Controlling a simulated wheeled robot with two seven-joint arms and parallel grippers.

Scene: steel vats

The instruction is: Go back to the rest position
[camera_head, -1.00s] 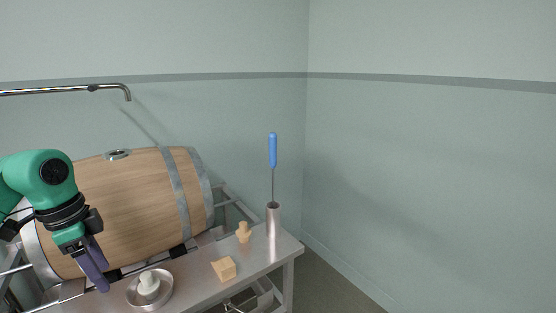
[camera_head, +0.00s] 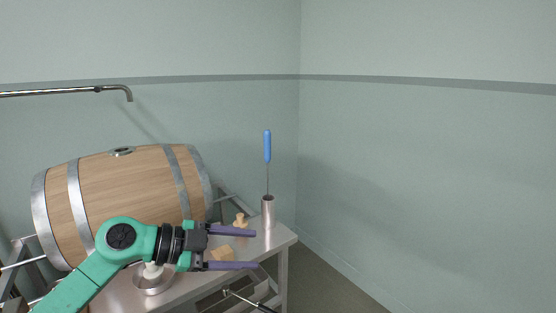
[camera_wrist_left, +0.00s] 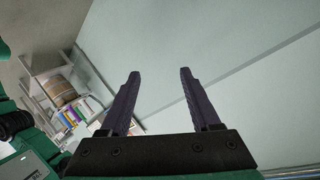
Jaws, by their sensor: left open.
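My left gripper (camera_head: 258,249) is open and empty, its two purple fingers parallel and pointing right, in front of the steel table in the head view. In the left wrist view the fingers (camera_wrist_left: 157,74) are spread apart with nothing between them. My green left arm reaches in from the lower left. My right gripper is not in view.
A wooden barrel (camera_head: 125,195) lies behind my arm. The steel table (camera_head: 278,240) bears a round dish (camera_head: 153,288) with a white piece, a wooden block (camera_head: 222,253), a wooden bung (camera_head: 240,220) and a steel tube (camera_head: 268,212) holding a blue-handled tool (camera_head: 267,146). The right side is clear.

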